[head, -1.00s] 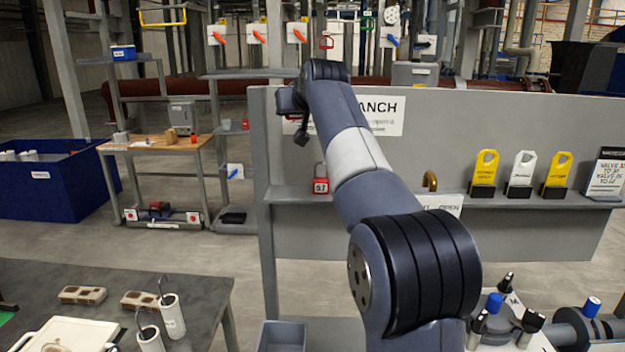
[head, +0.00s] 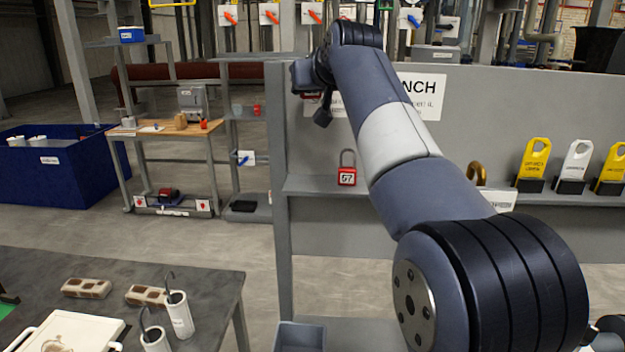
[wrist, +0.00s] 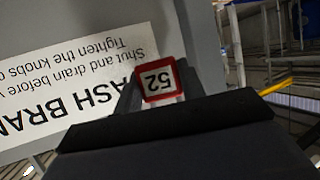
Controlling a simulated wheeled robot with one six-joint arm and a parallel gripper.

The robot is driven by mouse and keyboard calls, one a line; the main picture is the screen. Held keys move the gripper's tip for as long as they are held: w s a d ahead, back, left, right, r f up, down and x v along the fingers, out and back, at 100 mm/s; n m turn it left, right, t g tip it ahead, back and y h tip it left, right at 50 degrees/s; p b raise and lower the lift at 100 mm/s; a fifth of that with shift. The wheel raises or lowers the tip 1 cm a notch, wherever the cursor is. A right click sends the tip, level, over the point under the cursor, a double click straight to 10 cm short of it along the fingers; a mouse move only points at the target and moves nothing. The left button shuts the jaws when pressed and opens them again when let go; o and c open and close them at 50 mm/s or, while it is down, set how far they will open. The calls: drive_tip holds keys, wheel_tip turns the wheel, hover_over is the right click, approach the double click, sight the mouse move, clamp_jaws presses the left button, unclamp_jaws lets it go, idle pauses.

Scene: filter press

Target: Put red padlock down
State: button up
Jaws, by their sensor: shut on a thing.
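My gripper (wrist: 158,92) is shut on a red padlock (wrist: 158,80) with a white label reading 52, upside down in the wrist view. Its shackle is not clearly seen, and I cannot tell the held padlock in the head view. In the head view my arm reaches over the grey panel, with its far end near the panel's top left. A second red padlock (head: 346,176), labelled 57, stands upright with its grey shackle up on the grey ledge (head: 318,187), left of my arm.
A brass padlock (head: 477,173) and yellow and white tags (head: 533,160) stand along the ledge to the right. A dark table (head: 215,285) holds bricks, white cylinders and a tray at front left. A wooden bench (head: 160,130) and blue bin (head: 60,180) stand behind.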

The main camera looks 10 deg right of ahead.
wheel_tip(320, 180, down, 19)
drive_tip(key=shift+r, duration=0.15)
idle(0.4)
drive_tip(key=shift+b, duration=0.3)
drive_tip(key=shift+f, duration=0.2)
drive_tip(key=o, duration=1)
drive_tip(key=shift+r, duration=0.1)
drive_tip(key=shift+r, duration=0.1)
drive_tip(key=b+v, duration=0.3)
drive_tip(key=v, duration=0.9)
